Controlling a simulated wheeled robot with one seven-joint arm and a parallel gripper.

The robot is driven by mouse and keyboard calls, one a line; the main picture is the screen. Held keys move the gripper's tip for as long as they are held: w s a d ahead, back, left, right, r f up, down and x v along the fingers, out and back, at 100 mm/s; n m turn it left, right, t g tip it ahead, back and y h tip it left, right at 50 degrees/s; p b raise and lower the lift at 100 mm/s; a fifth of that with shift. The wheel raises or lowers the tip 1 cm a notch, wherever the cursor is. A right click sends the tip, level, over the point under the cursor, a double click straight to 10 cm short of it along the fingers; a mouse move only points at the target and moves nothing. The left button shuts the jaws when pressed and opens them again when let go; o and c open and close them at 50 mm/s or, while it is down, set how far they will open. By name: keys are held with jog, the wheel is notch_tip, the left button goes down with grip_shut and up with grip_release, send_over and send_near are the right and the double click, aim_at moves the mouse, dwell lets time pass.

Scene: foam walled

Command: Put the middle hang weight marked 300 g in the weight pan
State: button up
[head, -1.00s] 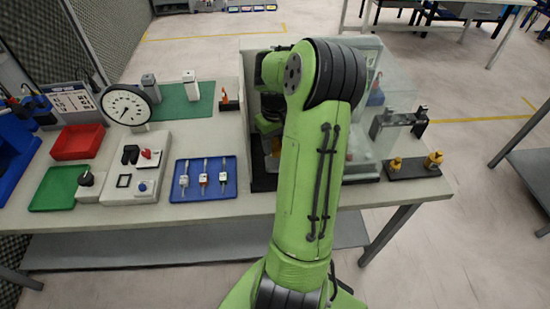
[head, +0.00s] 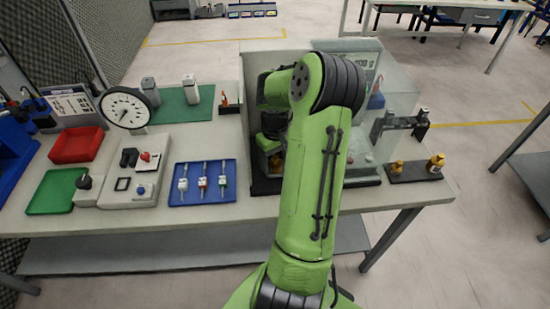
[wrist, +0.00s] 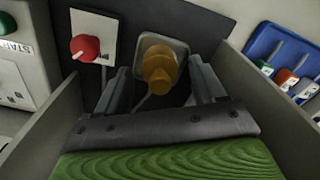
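A brass hang weight (wrist: 158,70) stands on a small square metal pan (wrist: 178,46) inside the walled enclosure, seen in the wrist view. No mark on it can be read. My gripper (wrist: 160,88) is open, with one finger on each side of the weight and visible gaps between. In the head view, my arm hides most of this area; a bit of brass (head: 275,162) shows below my gripper (head: 272,140). Two other brass weights, a smaller one (head: 396,167) and a larger one (head: 437,161), stand on a dark rack (head: 415,172) at the right, with a bare space between them.
Enclosure walls (wrist: 262,95) rise close on both sides of my gripper. A red knob (wrist: 85,47) on a white plate is near the left finger. A blue tray (head: 203,196) with several small items lies left of the enclosure. A dark stand (head: 400,122) is at right.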

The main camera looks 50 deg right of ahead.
aim_at(275, 157)
notch_tip(275, 157, up, 12)
jog(key=p, duration=0.2)
jog(key=shift+r+p, duration=0.2)
jog(key=shift+p, duration=0.15)
dwell(0.3)
